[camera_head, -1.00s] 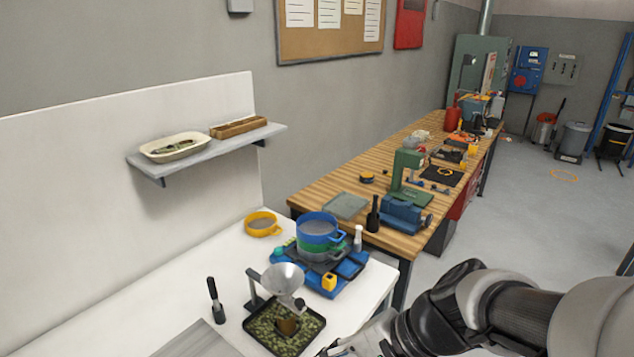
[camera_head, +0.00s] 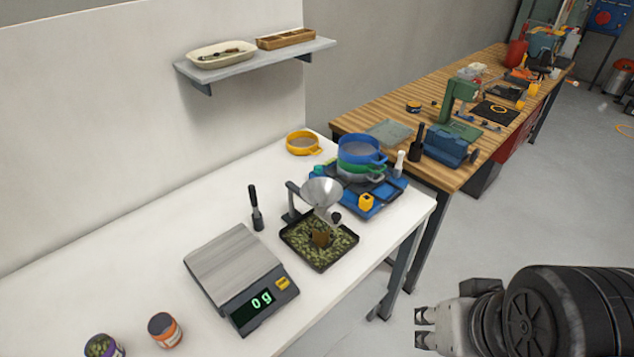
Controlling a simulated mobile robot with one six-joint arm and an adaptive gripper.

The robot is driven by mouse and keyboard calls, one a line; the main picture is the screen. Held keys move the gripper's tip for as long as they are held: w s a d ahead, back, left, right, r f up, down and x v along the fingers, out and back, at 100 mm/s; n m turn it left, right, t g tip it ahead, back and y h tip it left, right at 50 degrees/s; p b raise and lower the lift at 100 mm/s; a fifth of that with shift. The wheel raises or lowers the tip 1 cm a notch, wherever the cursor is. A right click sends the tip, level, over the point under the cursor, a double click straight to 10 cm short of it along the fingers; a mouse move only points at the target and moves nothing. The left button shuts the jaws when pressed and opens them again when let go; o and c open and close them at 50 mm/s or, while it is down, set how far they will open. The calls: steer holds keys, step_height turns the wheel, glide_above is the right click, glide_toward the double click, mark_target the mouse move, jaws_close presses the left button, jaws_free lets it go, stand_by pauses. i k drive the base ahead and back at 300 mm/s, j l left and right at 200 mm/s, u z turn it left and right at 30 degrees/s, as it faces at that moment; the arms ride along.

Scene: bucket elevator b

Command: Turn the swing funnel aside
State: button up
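The swing funnel (camera_head: 322,192) is a grey metal cone on a dark bracket post (camera_head: 294,203). It hangs over a black square tray (camera_head: 345,259) filled with green granules. A small brown cup (camera_head: 321,234) stands in the granules under the funnel spout. My gripper (camera_head: 420,329) is at the lower right, beyond the front edge of the white table and well apart from the funnel. Its two fingertips show with a gap between them and nothing in it.
A scale (camera_head: 232,270) reading 0 g stands left of the tray. A black-handled tool (camera_head: 256,208) stands behind it. Stacked sieves (camera_head: 361,155) on a blue base stand right of the funnel. Two jars (camera_head: 165,329) (camera_head: 103,346) are at the front left. A wooden workbench (camera_head: 387,117) lies behind.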

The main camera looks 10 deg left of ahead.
mark_target(320, 193)
steer(key=i+l+u, duration=0.1)
steer(key=l+u, duration=0.2)
steer(key=u, duration=0.2)
steer(key=l+u, duration=0.7)
steer(key=u, duration=0.25)
steer(key=l+u, duration=0.35)
steer(key=u, duration=0.15)
steer(key=k+l, duration=0.15)
steer(key=l, duration=0.25)
steer(key=k+l+u, duration=0.1)
steer(key=l, duration=0.25)
steer(key=k+l, duration=0.2)
steer(key=l, duration=0.15)
steer(key=k+l+u, duration=0.1)
steer(key=l, duration=0.3)
steer(key=i+l+u, duration=0.1)
steer(key=i+l, duration=0.4)
